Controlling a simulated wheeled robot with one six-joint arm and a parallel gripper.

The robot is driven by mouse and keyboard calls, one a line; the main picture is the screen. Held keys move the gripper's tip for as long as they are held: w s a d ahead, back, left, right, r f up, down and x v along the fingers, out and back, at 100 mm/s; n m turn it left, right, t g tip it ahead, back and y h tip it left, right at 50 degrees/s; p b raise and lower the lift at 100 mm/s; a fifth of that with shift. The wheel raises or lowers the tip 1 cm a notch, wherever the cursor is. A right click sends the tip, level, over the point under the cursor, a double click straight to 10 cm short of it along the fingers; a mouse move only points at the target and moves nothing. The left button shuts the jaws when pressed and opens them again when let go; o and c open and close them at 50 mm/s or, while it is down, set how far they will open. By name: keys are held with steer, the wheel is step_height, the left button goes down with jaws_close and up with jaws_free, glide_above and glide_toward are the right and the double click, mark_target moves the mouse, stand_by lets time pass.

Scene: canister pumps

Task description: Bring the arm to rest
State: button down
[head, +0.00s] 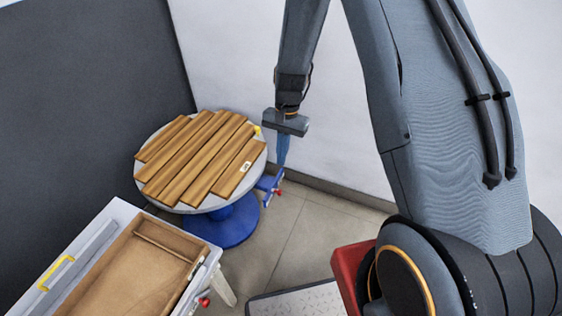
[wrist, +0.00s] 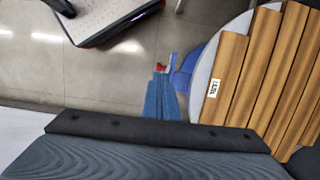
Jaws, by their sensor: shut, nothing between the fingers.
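My gripper (head: 283,150) hangs from my arm at the top centre of the head view, pointing down, beside the right edge of the round table. Its blue fingers are together and hold nothing. In the wrist view the blue fingers (wrist: 161,98) show over the tiled floor, left of the table. My arm is bent, with its large grey links filling the right of the head view.
A round table (head: 257,172) on a blue base (head: 222,228) carries several wooden slats (head: 190,158), one with a white label. A white bench with a brown tray (head: 130,275) stands at front left. Walls close off the back.

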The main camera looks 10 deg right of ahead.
steer(key=shift+r, duration=0.3)
steer(key=s+d+r+n+t, duration=0.1)
steer(key=s+d+r+n, duration=0.1)
steer(key=s+r, duration=0.7)
steer(key=s+d+r+n+t+h+p, duration=0.1)
steer(key=s+d+r+n, duration=0.2)
steer(key=s+r, duration=0.7)
step_height(320, 180, up, 2)
steer(key=shift+s+d+r+n+h, duration=0.1)
steer(key=shift+s+d+n+h, duration=0.2)
steer(key=shift+n, duration=0.8)
